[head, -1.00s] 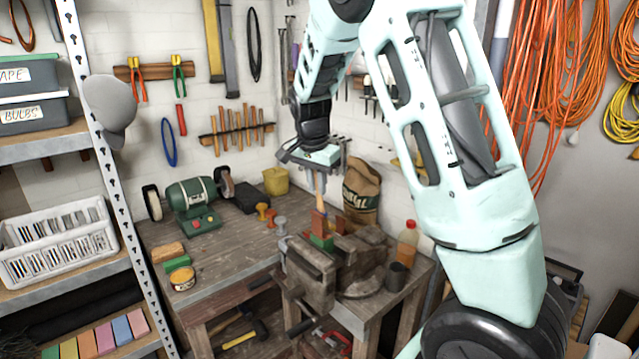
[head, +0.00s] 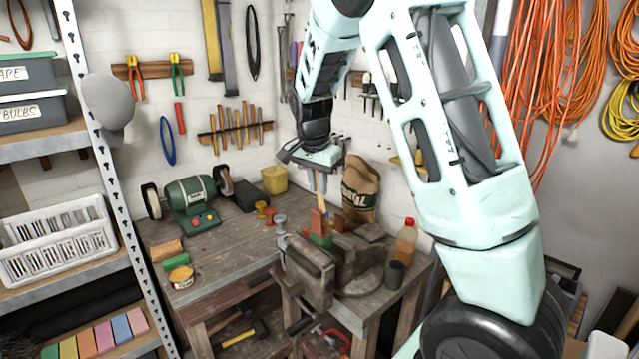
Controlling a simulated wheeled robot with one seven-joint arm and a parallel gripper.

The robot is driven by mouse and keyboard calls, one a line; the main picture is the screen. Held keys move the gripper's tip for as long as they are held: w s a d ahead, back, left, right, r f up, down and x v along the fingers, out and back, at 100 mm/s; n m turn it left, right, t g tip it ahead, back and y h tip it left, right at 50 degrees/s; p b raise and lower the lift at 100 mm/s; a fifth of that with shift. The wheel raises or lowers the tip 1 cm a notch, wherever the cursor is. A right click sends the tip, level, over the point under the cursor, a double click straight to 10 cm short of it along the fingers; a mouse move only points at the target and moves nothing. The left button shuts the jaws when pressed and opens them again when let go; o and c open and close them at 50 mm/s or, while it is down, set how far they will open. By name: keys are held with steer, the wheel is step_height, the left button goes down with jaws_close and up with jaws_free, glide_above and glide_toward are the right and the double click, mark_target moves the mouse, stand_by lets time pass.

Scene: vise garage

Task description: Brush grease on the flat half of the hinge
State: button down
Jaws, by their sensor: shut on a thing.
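My gripper (head: 318,174) points down above the vise and is shut on a thin brush (head: 323,184) with a light wooden handle. The brush hangs down close to the upright red piece (head: 317,222) in the vise; I cannot tell whether its tip touches. The brown vise (head: 312,270) stands at the bench's front corner. A green piece (head: 320,240) sits in its jaws below the red one. I cannot clearly make out the hinge or its flat half at this size. An open tin with orange-yellow contents (head: 181,276), perhaps grease, stands at the bench's front left.
The wooden bench (head: 225,258) has free room left of the vise.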

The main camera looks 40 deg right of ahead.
steer(key=shift+w, duration=0.45)
steer(key=shift+s+a+f, duration=0.1)
steer(key=shift+s+f, duration=0.05)
steer(key=shift+s, duration=0.65)
steer(key=shift+w, duration=0.2)
steer(key=shift+w, duration=0.6)
steer(key=shift+s, duration=0.1)
